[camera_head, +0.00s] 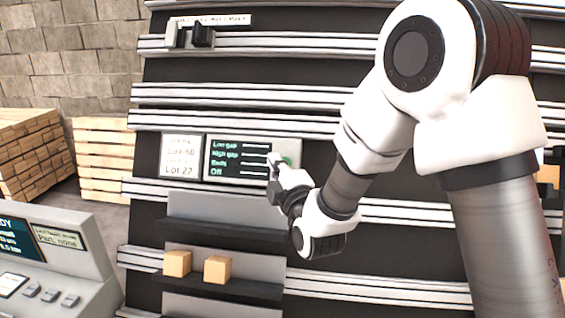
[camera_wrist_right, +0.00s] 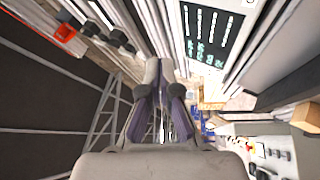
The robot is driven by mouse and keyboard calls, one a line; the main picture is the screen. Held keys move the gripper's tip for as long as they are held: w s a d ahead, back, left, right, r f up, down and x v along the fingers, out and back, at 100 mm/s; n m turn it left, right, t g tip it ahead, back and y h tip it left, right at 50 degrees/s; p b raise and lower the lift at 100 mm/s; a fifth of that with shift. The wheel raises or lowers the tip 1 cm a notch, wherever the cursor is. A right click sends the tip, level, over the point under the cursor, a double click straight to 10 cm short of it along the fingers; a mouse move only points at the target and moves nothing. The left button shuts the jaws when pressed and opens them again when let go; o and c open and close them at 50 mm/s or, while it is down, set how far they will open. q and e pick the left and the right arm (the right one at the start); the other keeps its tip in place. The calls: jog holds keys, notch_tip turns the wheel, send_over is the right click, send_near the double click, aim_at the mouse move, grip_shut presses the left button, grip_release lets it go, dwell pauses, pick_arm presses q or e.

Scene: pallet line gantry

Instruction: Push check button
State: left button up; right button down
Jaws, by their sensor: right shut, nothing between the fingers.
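A grey panel with a dark display (camera_head: 238,160) is mounted on the rack wall, listing "Low gap", "High gap", "Ends" and "Off". A small green button (camera_head: 287,161) shows at the right of the display, mostly hidden behind my right gripper. My right gripper (camera_head: 274,159) is shut and empty, its fingertips at the button; I cannot tell whether they touch it. In the right wrist view, the closed fingers (camera_wrist_right: 158,72) point forward and the display (camera_wrist_right: 210,32) is beyond them to the right. My left gripper is not in view.
A white lot card (camera_head: 181,156) is beside the display. Two wooden blocks (camera_head: 177,263) (camera_head: 217,269) sit on a lower shelf (camera_head: 240,287). A grey console (camera_head: 70,262) stands at lower left. Wooden pallets (camera_head: 100,160) stand behind it.

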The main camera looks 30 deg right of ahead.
jog(key=w+d+f+b, duration=0.1)
jog(key=w+d+f, duration=0.3)
jog(key=w+d, duration=0.1)
jog(key=shift+w, duration=0.35)
dwell(1.4)
jog(key=shift+w+d+f+b, duration=0.15)
jog(key=shift+w+d+b, duration=0.1)
jog(key=shift+b, duration=0.15)
jog(key=shift+w+d+f, duration=0.2)
jog(key=shift+w, duration=0.15)
dwell(0.7)
jog(key=shift+s+a+r, duration=0.45)
jog(key=shift+s+a, duration=0.05)
jog(key=shift+s, duration=0.15)
dwell(0.3)
